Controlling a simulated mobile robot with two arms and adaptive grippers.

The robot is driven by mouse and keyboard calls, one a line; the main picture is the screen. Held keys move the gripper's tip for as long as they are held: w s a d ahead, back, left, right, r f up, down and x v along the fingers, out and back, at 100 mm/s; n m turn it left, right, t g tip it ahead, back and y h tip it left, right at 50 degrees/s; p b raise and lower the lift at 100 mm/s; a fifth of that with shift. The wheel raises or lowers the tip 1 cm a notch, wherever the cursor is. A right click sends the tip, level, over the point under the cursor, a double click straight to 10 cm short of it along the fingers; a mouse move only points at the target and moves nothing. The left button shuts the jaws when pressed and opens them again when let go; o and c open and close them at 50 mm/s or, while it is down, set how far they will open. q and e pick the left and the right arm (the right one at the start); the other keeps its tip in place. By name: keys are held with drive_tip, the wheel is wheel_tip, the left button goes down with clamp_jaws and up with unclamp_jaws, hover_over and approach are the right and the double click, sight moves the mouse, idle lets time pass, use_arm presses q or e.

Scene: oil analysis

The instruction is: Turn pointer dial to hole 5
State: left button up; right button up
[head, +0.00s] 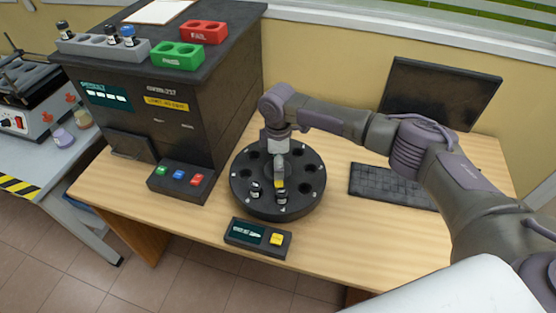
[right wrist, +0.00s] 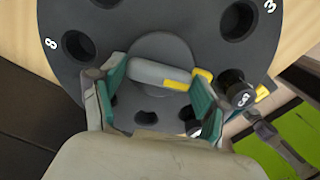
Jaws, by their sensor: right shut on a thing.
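The round black carousel (head: 240,187) stands on the wooden desk, with a ring of holes and white numbers on its rim; 8 and 3 are readable in the right wrist view (right wrist: 150,22). Its pointer dial, a grey bar (right wrist: 155,75) with a yellow tip (head: 279,184), is at the centre. My right gripper (head: 279,158) reaches down over the dial and is shut on it; its teal-lined fingers (right wrist: 153,95) show around the bar. The yellow tip points to the front, toward a dark-capped vial (head: 281,196). A second vial (head: 256,190) sits to its left. My left gripper is not in view.
A small panel (head: 259,237) with a screen and yellow button lies in front of the carousel. A button box (head: 181,182) and a tall dark analyser (head: 190,110) stand left. A keyboard (head: 392,187) and monitor (head: 440,92) are right. Clear desk lies front right.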

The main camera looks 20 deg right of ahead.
drive_tip(key=m+p, duration=0.4)
drive_tip(key=p, duration=0.1)
drive_tip(key=shift+r, duration=0.2)
drive_tip(key=shift+f+m+p, duration=0.15)
drive_tip(key=shift+m+p, duration=1.4)
drive_tip(key=shift+m, duration=0.45)
drive_tip(key=o, duration=1.2)
drive_tip(key=shift+c, duration=0.2)
wheel_tip(320, 180, up, 12)
